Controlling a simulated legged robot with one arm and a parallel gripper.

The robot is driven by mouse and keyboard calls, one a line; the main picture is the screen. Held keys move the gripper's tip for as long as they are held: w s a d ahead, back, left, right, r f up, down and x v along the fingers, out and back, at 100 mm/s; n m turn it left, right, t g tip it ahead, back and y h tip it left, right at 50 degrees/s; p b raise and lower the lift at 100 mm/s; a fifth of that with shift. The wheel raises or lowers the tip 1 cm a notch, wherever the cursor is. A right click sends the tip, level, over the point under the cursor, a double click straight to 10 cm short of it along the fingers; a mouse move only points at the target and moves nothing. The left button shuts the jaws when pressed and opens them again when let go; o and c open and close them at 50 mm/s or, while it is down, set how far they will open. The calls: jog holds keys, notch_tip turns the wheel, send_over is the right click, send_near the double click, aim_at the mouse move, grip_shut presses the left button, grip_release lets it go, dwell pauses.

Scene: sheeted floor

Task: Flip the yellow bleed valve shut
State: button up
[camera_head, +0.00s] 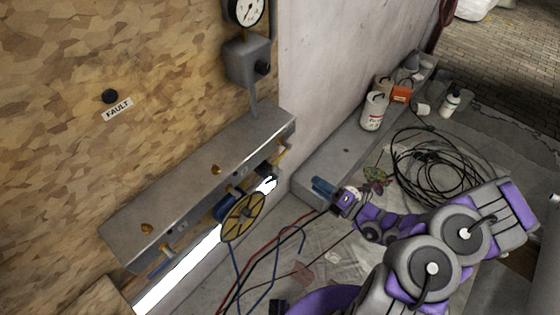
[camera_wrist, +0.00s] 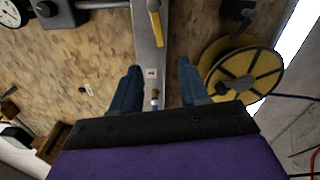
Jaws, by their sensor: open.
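A yellow lever handle (camera_wrist: 155,22), likely the bleed valve, shows at the top of the wrist view, on a grey metal strip (camera_wrist: 149,50). A small yellow fitting (camera_head: 282,156) shows in the head view at the right end of the metal housing; I cannot tell whether it is the same part. My gripper (camera_head: 322,188) is right of and below the housing, apart from it. In the wrist view my gripper (camera_wrist: 158,85) has its blue fingers spread, with nothing held.
A yellow handwheel (camera_head: 243,216) sits in front of the metal housing (camera_head: 200,185); it shows right of my fingers in the wrist view (camera_wrist: 246,70). A gauge (camera_head: 245,10) is above. Red and blue hoses (camera_head: 262,262) hang below. Bottles (camera_head: 374,110) and coiled cable (camera_head: 440,165) lie right.

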aim_at(280, 159)
jog(key=b+x, duration=0.3)
jog(key=x, duration=1.4)
jog(key=shift+a+r+b, duration=0.1)
jog(key=shift+b, duration=0.2)
jog(key=shift+s, duration=0.1)
grip_shut()
